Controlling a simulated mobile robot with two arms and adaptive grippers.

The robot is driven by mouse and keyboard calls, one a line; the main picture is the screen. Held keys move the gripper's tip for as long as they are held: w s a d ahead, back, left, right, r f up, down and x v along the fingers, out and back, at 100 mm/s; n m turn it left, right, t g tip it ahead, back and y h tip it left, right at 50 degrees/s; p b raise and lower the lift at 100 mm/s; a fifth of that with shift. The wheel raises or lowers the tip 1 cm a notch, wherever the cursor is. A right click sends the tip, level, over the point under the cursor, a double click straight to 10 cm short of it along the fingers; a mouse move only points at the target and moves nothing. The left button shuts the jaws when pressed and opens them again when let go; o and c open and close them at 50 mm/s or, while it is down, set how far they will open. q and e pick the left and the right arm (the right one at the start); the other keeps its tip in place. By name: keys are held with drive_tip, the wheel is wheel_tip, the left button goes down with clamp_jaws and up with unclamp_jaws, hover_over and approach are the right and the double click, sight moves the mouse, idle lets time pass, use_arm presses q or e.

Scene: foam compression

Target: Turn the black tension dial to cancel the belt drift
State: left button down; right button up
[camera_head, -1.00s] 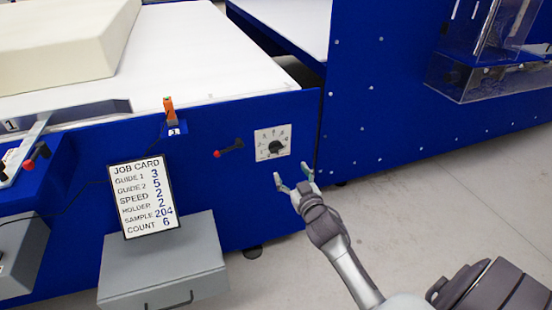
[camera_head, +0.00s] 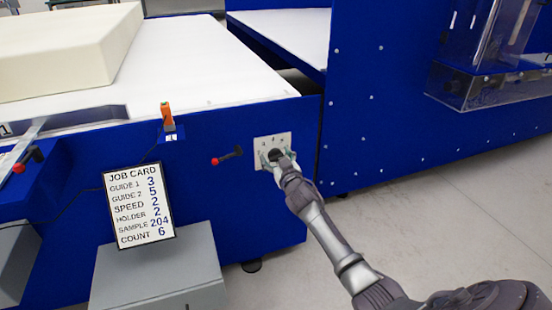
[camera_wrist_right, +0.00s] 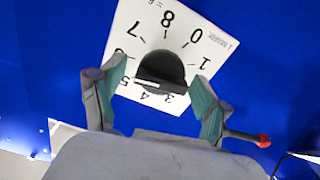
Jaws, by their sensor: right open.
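The black tension dial (camera_wrist_right: 162,70) sits on a white numbered plate (camera_wrist_right: 200,27) on the blue machine side. In the head view the dial (camera_head: 275,154) is partly covered by my right gripper (camera_head: 278,160). In the right wrist view my right gripper (camera_wrist_right: 160,98) is open, with one green-padded finger on each side of the dial and a visible gap to it. The dial's white mark points toward the lower left in that view, near the 4 and 5. My left gripper is not in view.
A red-tipped lever (camera_head: 228,156) sticks out left of the plate. A job card (camera_head: 139,205) stands by a grey box (camera_head: 160,270). A foam block (camera_head: 70,50) lies on the white belt (camera_head: 200,70). An orange-topped part (camera_head: 167,117) stands on the machine's edge.

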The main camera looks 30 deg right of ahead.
drive_tip(key=c, duration=1.2)
drive_tip(key=shift+n, duration=0.3)
